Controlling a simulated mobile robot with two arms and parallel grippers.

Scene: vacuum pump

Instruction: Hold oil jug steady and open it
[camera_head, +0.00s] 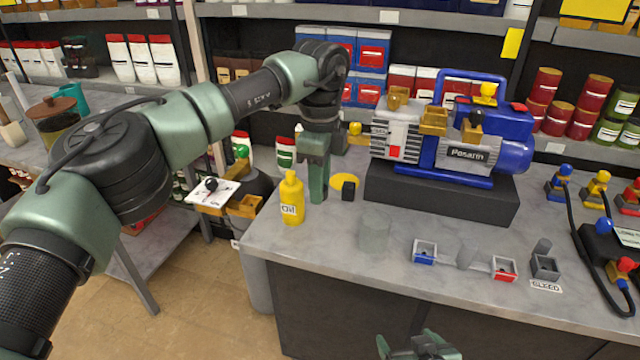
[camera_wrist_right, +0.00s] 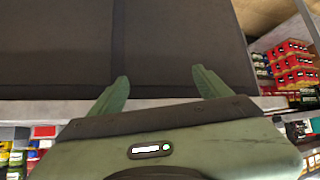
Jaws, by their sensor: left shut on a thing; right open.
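The yellow oil jug (camera_head: 291,203), with an "OIL" label, stands upright near the left corner of the grey workbench (camera_head: 330,262). Its yellow cap (camera_head: 290,174) is on top. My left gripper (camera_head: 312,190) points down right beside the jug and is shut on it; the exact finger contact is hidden. My right gripper (camera_head: 420,346) is low at the bottom edge, in front of the bench and well below the jug. In the right wrist view its two green fingers (camera_wrist_right: 164,90) are apart with nothing between them.
A blue and grey vacuum pump (camera_head: 450,135) stands on a dark block (camera_head: 440,195) behind. A clear beaker (camera_head: 374,236), a blue tray (camera_head: 424,253) and a red tray (camera_head: 503,269) sit right of the jug. A black cube (camera_head: 348,189) lies behind it.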

